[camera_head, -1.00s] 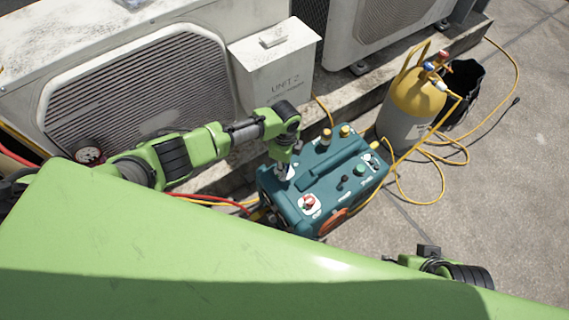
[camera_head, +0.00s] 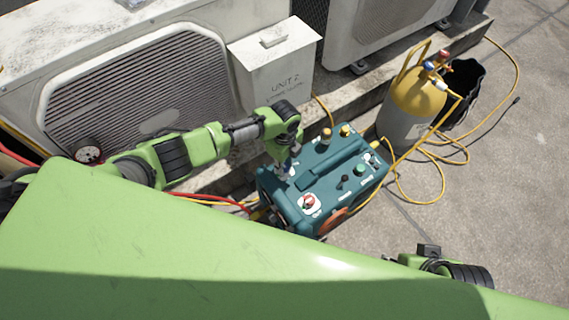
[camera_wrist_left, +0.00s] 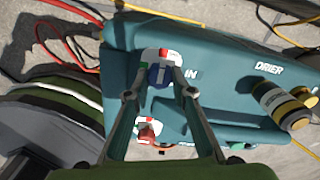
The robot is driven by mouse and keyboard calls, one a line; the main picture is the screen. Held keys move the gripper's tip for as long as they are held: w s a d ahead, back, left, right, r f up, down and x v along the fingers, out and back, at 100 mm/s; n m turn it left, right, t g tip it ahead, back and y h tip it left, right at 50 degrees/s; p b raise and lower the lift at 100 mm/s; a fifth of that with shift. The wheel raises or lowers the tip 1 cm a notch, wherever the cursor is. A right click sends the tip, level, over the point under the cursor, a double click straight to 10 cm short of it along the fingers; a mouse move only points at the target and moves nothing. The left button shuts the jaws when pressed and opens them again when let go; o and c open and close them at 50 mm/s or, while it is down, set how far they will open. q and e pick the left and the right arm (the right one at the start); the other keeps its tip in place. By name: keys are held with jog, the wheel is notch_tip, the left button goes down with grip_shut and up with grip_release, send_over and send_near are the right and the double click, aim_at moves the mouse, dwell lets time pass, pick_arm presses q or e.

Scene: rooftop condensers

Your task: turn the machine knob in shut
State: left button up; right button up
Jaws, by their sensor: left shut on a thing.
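The machine is a teal box (camera_head: 334,190) on the ground, seen from above in the head view. Its IN knob (camera_wrist_left: 160,76) is blue with a pale stripe, on a white plate with red and green marks, beside the letters IN. My left gripper (camera_head: 284,171) points down at this corner of the machine. In the left wrist view its two fingers (camera_wrist_left: 156,84) stand on either side of the IN knob, shut on it. A red knob (camera_head: 309,202) sits on another white plate nearer to me. My right gripper is not visible, only part of that arm at lower right.
A yellow and grey cylinder (camera_head: 409,112) with hoses stands right of the machine, by a black bucket (camera_head: 466,90). Condenser units and a grey UNIT 2 box (camera_head: 274,80) stand behind. Red and yellow hoses run left of the machine. Open concrete lies at right.

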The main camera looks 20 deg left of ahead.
aim_at(285, 167)
pick_arm(q)
jog(key=o, duration=1.1)
notch_tip(285, 167, up, 12)
